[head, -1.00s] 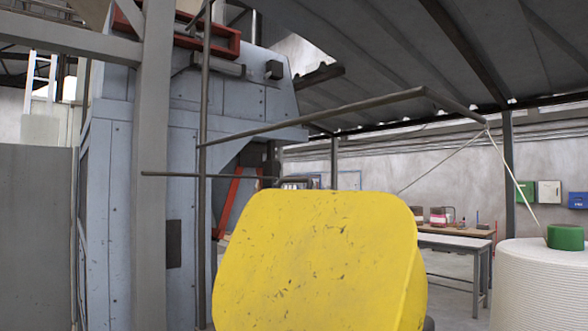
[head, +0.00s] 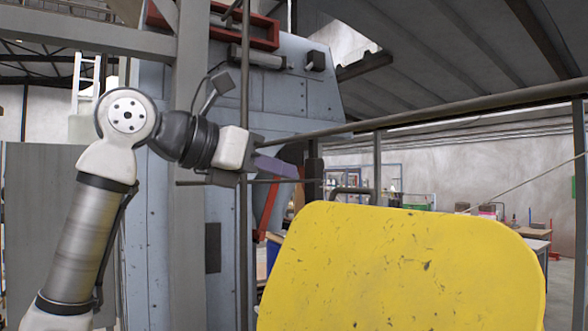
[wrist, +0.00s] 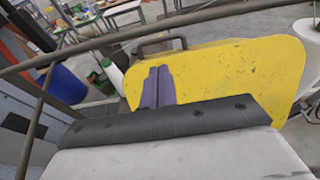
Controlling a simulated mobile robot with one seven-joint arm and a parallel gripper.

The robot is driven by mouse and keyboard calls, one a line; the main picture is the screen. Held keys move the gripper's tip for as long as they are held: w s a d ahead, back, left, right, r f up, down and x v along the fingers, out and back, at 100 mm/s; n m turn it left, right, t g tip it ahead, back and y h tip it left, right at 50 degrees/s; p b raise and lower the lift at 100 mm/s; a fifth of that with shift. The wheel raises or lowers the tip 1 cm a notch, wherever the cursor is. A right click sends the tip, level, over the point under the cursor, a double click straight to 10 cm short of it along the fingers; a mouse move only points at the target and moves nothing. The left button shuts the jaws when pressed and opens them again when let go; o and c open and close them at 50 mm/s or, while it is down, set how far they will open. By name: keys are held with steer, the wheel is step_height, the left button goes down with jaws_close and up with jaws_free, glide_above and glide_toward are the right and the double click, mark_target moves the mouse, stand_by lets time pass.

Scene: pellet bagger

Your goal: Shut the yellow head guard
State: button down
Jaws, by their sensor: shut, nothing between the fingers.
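The yellow head guard (head: 400,270) fills the lower right of the head view as a broad, scuffed panel with rounded corners. Its broad face is towards the head camera and its lower part is cut off. A dark bar handle (head: 350,191) shows at its top left edge. In the wrist view the guard (wrist: 235,75) lies beyond my fingers, with the handle (wrist: 160,42) at its upper left. My gripper (head: 294,170) is shut and empty, up and left of the guard in the head view. Its purple fingers (wrist: 158,70) point towards the handle, seemingly apart from it.
A grey horizontal rail (head: 430,114) runs above the guard, close to my gripper. A thin upright post (head: 244,230) and a grey column (head: 188,260) stand left of it. The blue-grey machine (head: 222,190) is behind. A blue drum (wrist: 62,85) shows in the wrist view.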

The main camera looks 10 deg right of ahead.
mark_target(352, 191)
steer(key=p+x, duration=0.4)
steer(key=x, duration=0.8)
steer(key=shift+r, duration=0.15)
steer(key=shift+d, duration=0.2)
steer(key=shift+d+f, duration=0.1)
steer(key=shift+f, duration=0.1)
